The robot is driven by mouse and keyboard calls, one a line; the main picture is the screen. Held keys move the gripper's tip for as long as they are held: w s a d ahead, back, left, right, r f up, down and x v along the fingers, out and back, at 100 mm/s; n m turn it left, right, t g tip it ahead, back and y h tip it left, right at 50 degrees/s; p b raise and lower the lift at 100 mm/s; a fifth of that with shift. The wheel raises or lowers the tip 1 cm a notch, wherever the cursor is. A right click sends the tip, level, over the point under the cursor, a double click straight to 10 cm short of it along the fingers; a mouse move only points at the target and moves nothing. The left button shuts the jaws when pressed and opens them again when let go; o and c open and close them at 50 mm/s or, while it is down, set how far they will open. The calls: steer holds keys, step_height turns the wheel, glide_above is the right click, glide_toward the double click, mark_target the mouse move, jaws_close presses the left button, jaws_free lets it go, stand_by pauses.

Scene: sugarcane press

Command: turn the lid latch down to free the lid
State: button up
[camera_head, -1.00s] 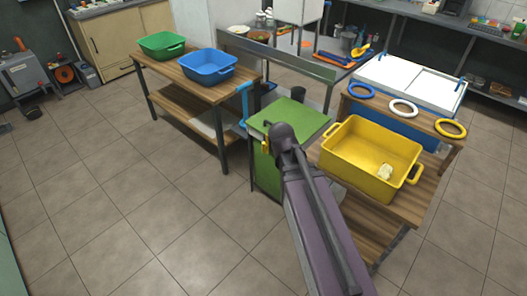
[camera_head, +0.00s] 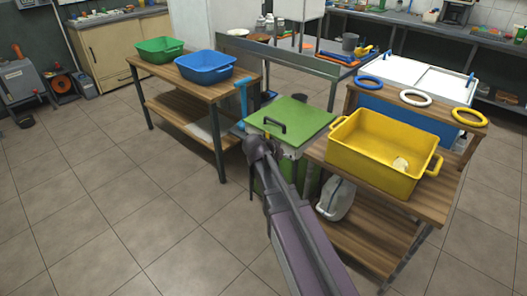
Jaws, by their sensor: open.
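The green lid (camera_head: 300,118) lies flat and closed on top of the green press box (camera_head: 264,183).
A wooden table with blue (camera_head: 205,67) and green (camera_head: 160,50) bins stands left of the box. A wooden stand with a yellow bin (camera_head: 376,165) is close on the right, with a whitish jug (camera_head: 337,198) below. The tiled floor at front left is clear.

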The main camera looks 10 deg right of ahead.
steer(key=w+a+f+m+t+h+b, duration=0.1)
steer(key=w+a+f+t+b, duration=0.3)
steer(key=b, duration=0.8)
steer(key=w+a+f+m+t+h+b, duration=0.1)
steer(key=w+a+f+t+h+b, duration=0.1)
steer(key=w+a+f+t+b, duration=0.3)
steer(key=w+a+f+b, duration=0.3)
steer(key=w+f+b, duration=0.1)
steer(key=w+b, duration=0.3)
steer(key=shift+w+a+f, duration=0.15)
steer(key=shift+w, duration=0.45)
steer(key=x, duration=1.3)
steer(key=shift+w+d, duration=0.25)
steer(key=shift+d, duration=0.05)
jaws_close()
